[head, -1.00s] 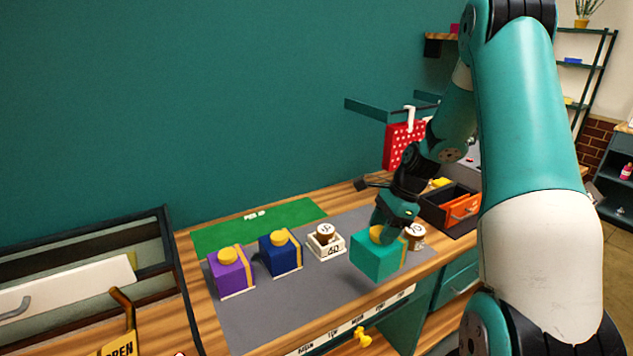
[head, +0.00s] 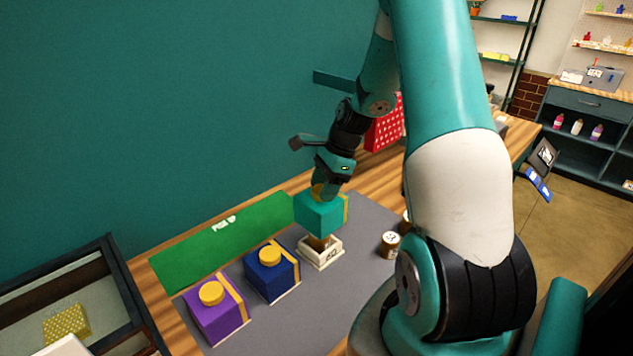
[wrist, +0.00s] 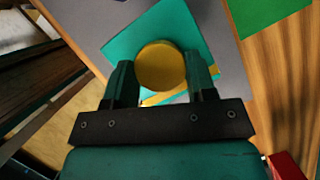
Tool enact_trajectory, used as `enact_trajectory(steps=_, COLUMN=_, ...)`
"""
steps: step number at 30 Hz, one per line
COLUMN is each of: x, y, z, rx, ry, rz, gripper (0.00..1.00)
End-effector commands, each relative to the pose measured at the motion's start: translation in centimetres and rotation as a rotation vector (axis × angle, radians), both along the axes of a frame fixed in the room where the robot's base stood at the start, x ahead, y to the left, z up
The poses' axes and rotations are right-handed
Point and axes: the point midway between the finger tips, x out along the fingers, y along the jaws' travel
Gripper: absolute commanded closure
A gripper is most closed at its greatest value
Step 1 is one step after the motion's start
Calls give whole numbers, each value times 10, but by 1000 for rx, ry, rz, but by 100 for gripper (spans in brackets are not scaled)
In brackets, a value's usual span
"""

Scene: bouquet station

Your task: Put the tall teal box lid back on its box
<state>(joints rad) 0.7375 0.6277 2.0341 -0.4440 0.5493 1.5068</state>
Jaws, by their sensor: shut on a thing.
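The tall teal lid (head: 318,212) has a yellow round knob and a yellow band. My gripper (head: 325,190) is shut on its knob, and the wrist view shows the yellow knob (wrist: 161,66) between the two fingers (wrist: 160,85). In the head view the lid hangs above the open white box base (head: 320,254). A brown item in the base shows just under the lid. The lid and base look apart, and the lid hides part of the base's far side. I cannot tell how exactly the lid lines up with the base.
A blue box (head: 272,274) and a purple box (head: 217,312), both with yellow knobs, stand left of the base on the grey mat (head: 345,285). A brown jar (head: 389,244) stands to its right. A green mat (head: 225,243) lies behind.

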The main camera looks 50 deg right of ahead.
Motion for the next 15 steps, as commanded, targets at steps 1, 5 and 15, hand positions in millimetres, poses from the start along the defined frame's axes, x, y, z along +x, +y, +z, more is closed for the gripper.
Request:
enact_trajectory(steps=1, x=0, y=1, z=-3, rx=0, ry=0, rz=2, gripper=72)
enact_trajectory(steps=5, x=1, y=2, z=-10, rx=0, ry=0, rz=3, gripper=72)
enact_trajectory(steps=15, x=0, y=0, z=-34, rx=0, ry=-1, rz=0, gripper=72)
